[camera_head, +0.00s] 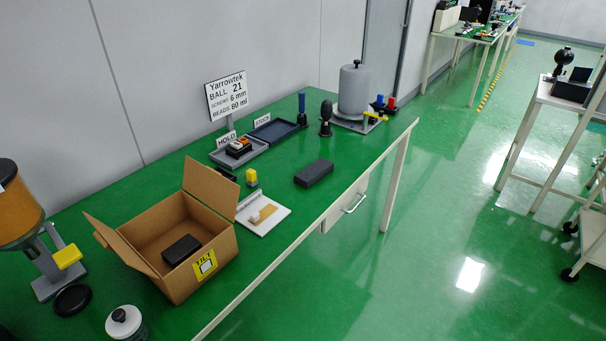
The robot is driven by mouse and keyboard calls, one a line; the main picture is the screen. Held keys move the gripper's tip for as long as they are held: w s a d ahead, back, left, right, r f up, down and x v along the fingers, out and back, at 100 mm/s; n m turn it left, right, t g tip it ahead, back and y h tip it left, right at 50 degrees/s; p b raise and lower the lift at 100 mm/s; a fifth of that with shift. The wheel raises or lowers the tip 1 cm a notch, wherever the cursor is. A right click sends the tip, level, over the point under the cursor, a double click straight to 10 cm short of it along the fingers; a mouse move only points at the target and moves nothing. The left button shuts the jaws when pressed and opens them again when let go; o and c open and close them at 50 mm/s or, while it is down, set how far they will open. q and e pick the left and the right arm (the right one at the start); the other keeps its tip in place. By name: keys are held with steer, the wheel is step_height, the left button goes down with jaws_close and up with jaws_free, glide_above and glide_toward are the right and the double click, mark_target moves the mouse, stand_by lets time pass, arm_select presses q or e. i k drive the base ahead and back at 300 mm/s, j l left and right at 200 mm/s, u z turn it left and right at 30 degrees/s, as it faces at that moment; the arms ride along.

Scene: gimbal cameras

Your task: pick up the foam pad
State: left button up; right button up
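A dark grey rectangular block (314,173), which looks like a foam pad, lies flat on the green tabletop near the table's front edge. A smaller black block (181,249) lies inside the open cardboard box (207,279); I cannot tell whether it is also foam. Neither of my grippers shows in the head view.
Left of the grey block are a white board (277,218) and a yellow-topped item (251,178). Behind it are a grey tray (258,152), a dark blue tray (291,128) and a black upright tool (326,118). A grey cylinder (354,90) stands farther back. Tabletop around the block is clear.

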mark_target(312, 173)
steer(key=l+u, duration=0.1)
steer(key=u, duration=0.3)
steer(key=i+l+u, duration=0.1)
steer(key=u, duration=0.3)
steer(key=l+u, duration=0.1)
steer(key=u, duration=0.25)
steer(key=l+u, duration=0.65)
steer(key=l, duration=0.2)
steer(key=l+u, duration=0.15)
steer(key=l, duration=0.3)
steer(key=k+l+u, duration=0.2)
steer(key=l, duration=0.65)
steer(key=k+l+u, duration=0.1)
steer(key=l, duration=0.35)
